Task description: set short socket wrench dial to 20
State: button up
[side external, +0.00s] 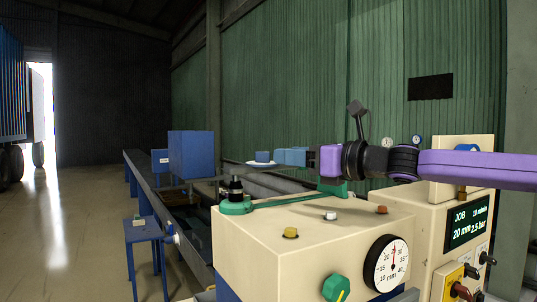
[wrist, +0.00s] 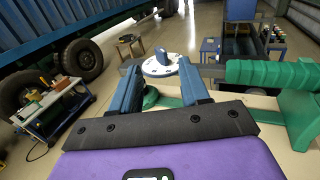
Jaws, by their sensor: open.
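A white dial plate (wrist: 152,69) with a blue knob (wrist: 161,56) lies just beyond my fingertips in the wrist view. The plate (side external: 262,163) and its knob (side external: 263,156) also show in the side view, left of the fingertips. My gripper (wrist: 160,74) is open, its blue fingers either side of the line to the knob, not visibly closed on it. In the side view my gripper (side external: 282,156) reaches level from the right. A ribbed green handle (wrist: 275,74) lies to the right in the wrist view. I cannot read the dial's marks or setting.
A cream machine (side external: 300,245) stands below my arm, with a round mm gauge (side external: 387,263), a green knob (side external: 336,288) and several small buttons. A screen (side external: 468,226) reads JOB, 20 mm, 2.5 bar. A green clamp-like part (side external: 236,206) with a black top stands left of centre.

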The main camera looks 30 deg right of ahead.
aim_at(267, 153)
jog(key=shift+x, duration=3.3)
jog(key=shift+c, duration=0.4)
